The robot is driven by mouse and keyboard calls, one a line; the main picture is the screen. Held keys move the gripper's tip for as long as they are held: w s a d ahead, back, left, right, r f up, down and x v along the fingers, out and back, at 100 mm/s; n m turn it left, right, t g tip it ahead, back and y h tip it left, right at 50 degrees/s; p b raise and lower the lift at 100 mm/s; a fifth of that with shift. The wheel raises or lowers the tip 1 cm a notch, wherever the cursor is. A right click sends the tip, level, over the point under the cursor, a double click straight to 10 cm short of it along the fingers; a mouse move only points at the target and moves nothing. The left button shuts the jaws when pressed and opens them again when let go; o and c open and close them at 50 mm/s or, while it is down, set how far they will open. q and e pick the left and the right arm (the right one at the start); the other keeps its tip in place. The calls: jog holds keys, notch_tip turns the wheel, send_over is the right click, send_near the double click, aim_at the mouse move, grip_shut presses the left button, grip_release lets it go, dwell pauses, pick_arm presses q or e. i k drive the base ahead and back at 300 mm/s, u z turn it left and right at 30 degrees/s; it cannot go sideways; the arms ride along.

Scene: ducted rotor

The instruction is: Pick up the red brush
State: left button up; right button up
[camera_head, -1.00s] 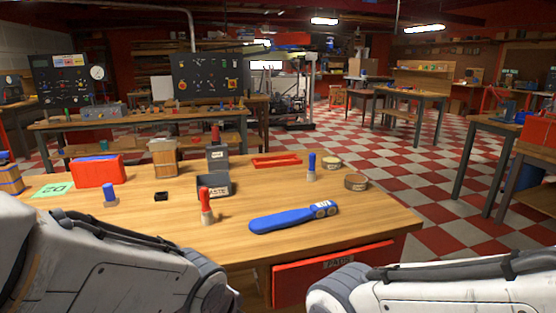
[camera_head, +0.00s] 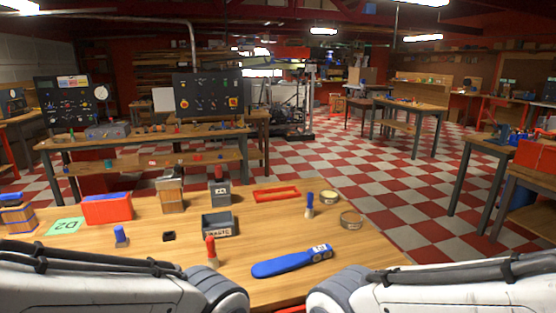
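The red brush (camera_head: 211,250) stands upright on the wooden table (camera_head: 375,252), near the front and left of a blue handled tool (camera_head: 290,262). It has a red handle and a pale lower end. My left arm comes in from the left and my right arm from the right, both low in the picture. Neither gripper shows, so nothing is seen held. The lower front of the table is hidden behind my arms.
Behind the brush stands a dark open bin (camera_head: 220,226). A blue brush (camera_head: 309,205), two round tins, a red tray (camera_head: 277,194), a red box (camera_head: 107,208) and a green D2 card (camera_head: 65,226) are around it. Bare wood lies right of the bin.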

aim_at(213, 259)
jog(key=u, duration=0.3)
jog(key=i, duration=1.15)
jog(key=u, duration=0.25)
